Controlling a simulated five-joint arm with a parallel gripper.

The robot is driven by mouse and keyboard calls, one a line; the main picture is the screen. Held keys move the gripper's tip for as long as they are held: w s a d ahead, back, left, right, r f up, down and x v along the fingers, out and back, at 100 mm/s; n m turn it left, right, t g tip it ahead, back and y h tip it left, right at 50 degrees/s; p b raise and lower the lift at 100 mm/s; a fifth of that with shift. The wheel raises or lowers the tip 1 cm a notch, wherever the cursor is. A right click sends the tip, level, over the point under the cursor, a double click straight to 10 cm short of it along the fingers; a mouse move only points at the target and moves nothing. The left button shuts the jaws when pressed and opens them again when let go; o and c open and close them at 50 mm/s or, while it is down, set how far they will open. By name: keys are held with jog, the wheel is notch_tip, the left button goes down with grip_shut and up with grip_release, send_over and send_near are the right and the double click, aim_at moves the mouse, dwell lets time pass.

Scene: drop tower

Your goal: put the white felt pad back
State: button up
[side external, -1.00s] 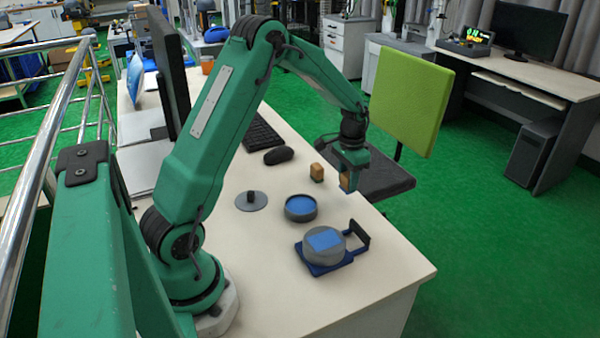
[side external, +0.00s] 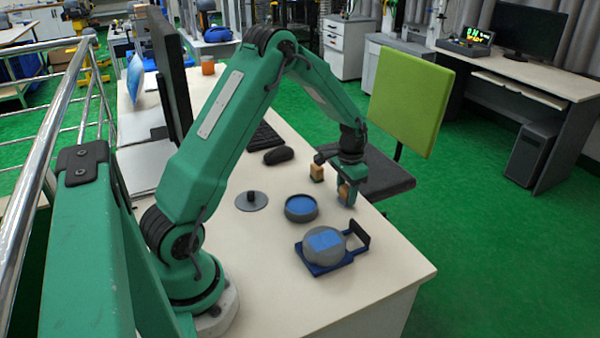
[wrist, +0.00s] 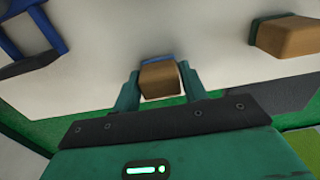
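I cannot make out a white felt pad in either view. My gripper (side external: 346,190) is low over the table's right edge, with a tan block (wrist: 160,79) between its fingers. The block's far end shows a blue edge in the wrist view. The fingers sit against the block's sides, and it has moved with the gripper. I cannot tell whether its underside touches the table. A second tan block (side external: 317,172) with a dark green base stands to the left of the gripper, and it also shows in the wrist view (wrist: 288,38).
A grey round dish with a blue inside (side external: 300,207) stands in front of the gripper. Nearer is a grey round piece (side external: 325,246) with a blue square on top, on a blue tray (side external: 313,268). A grey knobbed disc (side external: 251,202) lies left. A chair (side external: 385,178) is beyond the edge.

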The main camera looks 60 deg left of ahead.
aim_at(347, 187)
jog(key=shift+o, duration=1.3)
jog(key=shift+r, duration=0.1)
notch_tip(347, 187, up, 12)
jog(key=shift+r, duration=0.15)
